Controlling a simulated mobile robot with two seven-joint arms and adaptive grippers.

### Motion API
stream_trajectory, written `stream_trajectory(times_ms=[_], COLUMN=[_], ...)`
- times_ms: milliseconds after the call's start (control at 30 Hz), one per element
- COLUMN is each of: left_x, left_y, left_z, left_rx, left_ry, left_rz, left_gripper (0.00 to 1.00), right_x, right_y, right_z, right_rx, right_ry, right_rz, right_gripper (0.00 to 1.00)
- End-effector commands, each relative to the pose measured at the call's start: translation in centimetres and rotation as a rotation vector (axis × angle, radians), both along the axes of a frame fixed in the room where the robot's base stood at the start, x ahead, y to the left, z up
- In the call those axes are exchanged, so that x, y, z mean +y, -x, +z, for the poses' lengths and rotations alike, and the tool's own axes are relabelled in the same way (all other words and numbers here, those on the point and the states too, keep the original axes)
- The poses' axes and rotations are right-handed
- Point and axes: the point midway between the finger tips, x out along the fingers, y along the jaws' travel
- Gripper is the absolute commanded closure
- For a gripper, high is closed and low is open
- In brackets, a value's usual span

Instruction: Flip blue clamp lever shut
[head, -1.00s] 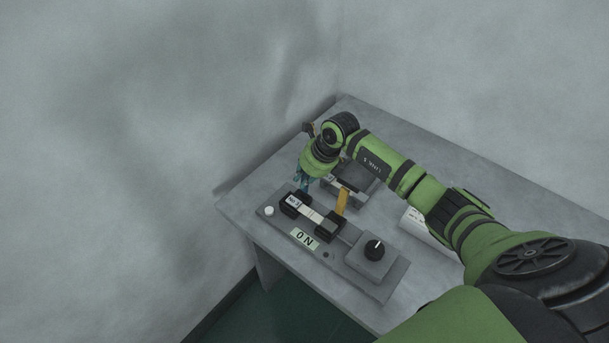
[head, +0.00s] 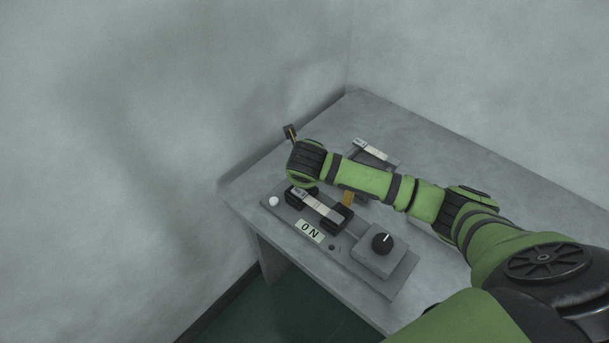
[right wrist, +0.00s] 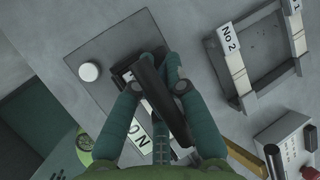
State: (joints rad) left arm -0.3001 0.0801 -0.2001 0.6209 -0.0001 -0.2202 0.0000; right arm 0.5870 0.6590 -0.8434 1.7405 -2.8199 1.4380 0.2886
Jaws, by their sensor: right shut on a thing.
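I cannot make out any blue clamp lever in either view. A grey fixture plate (head: 345,256) on the table carries a white bar (head: 319,205) between two black blocks. My right gripper is hidden under its own wrist in the head view, at the left end of this bar. In the right wrist view its two teal fingers, my right gripper (right wrist: 158,68), are closed on a dark bar (right wrist: 163,100) above the fixture. The fingers hide where the bar meets the fixture. My left gripper is not in view.
The plate has a white button (head: 274,201), an ON label (head: 309,231) and a black knob (head: 382,243). A rack (right wrist: 272,77) with No 2 and No 1 labels stands beside it. A white box (right wrist: 295,148) with red parts is near. Walls close in behind the table.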

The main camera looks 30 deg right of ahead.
Motion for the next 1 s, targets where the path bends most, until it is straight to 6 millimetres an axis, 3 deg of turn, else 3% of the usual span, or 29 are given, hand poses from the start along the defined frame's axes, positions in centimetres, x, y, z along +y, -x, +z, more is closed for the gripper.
stream_trajectory(times_ms=[367,400,433,467,800,1000], left_x=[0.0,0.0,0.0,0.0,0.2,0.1], left_y=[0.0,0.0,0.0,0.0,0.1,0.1], left_z=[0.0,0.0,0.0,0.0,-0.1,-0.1], left_rx=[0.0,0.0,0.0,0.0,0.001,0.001], left_ry=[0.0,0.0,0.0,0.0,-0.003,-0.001], left_rz=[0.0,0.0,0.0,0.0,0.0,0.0], left_gripper=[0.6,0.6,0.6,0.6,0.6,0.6], right_x=[0.1,0.1,0.1,0.1,0.1,0.6], right_y=[0.0,0.1,0.1,0.1,0.1,1.1], right_z=[0.0,0.0,0.0,0.0,0.1,2.0], right_rx=[0.001,0.001,0.0,0.0,-0.001,-0.004], right_ry=[0.006,0.006,0.005,0.005,0.004,0.004], right_rz=[0.004,0.004,0.003,0.003,0.002,0.005], right_gripper=[1.0,0.78,0.66,0.61,0.61,0.61])
